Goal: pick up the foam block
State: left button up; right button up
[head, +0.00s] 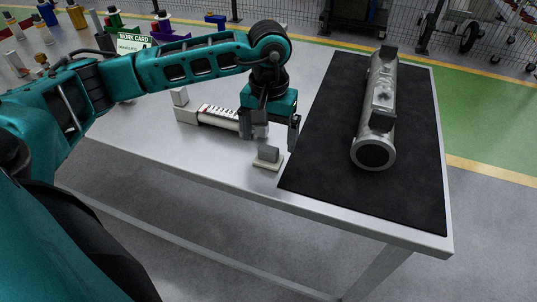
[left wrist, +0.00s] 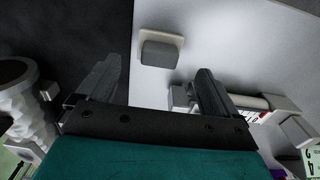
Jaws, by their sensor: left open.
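A small grey block, which I take to be the foam block (head: 268,153), sits on a thin cream pad (head: 266,166) near the front edge of the table, just left of the dark mat. In the left wrist view the block (left wrist: 160,54) shows ahead of the fingertips, roughly midway across the gap. My left gripper (head: 277,138) is open and points down above the table, just behind the block in the head view. It also shows open and empty in the left wrist view (left wrist: 157,76). My right gripper is not in view.
A pale bar-shaped item with red marks (head: 217,117) lies just left of my gripper, with grey end blocks. A metal cylindrical duct (head: 382,100) lies on the dark mat (head: 330,130). Coloured parts and a work card (head: 134,41) stand at the back left. The front-left tabletop is clear.

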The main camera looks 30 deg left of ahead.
aim_at(269, 146)
pick_arm(q)
jog(key=shift+d+f, duration=0.1)
jog(key=shift+f, duration=1.85)
jog(key=c, duration=1.1)
jog(key=shift+c, duration=0.2)
jog(key=shift+r, duration=0.1)
notch_tip(269, 146, up, 20)
jog(key=shift+p, duration=0.35)
